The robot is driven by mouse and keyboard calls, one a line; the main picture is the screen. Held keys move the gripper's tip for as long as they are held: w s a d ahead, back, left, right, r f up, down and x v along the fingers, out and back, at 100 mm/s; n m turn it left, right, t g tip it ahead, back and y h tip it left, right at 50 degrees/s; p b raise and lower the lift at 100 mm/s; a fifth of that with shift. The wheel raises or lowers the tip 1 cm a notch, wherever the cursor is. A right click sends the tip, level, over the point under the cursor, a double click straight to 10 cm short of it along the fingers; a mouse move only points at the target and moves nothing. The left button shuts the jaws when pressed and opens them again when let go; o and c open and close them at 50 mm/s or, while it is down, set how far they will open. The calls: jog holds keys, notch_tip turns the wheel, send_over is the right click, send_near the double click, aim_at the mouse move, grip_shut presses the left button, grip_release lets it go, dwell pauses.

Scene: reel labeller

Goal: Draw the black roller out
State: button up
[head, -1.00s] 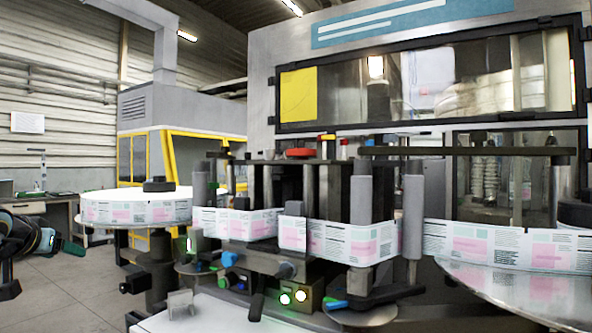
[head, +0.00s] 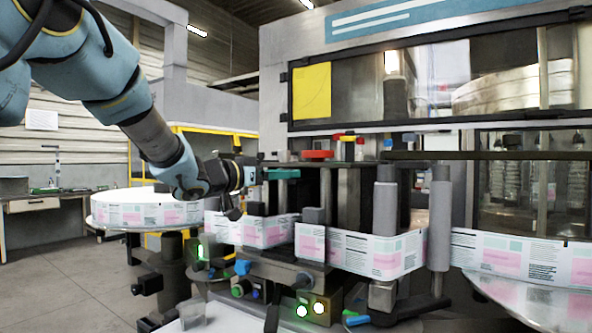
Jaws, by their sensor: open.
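The labeller (head: 270,262) stands in front of me with a printed label web (head: 345,250) running around its upright rollers. Dark upright parts (head: 348,195) stand behind the web, between the machine's posts; I cannot tell for sure which is the black roller. My gripper (head: 274,178) has come in from the upper left and points right, at the left side of the roller group, above the web. A green finger pad shows at its tip; the other finger is mostly hidden. It is open and nothing shows between its fingers.
Grey upright rollers (head: 386,213) stand on the right of the group. A label reel on a round table (head: 125,225) is at left, a steel disc (head: 540,295) at right. Red and yellow parts (head: 317,155) sit on top. Lit buttons (head: 310,310) are in front.

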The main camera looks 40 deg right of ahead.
jog(key=shift+d+p, duration=0.55)
jog(key=shift+d, duration=1.75)
grip_shut()
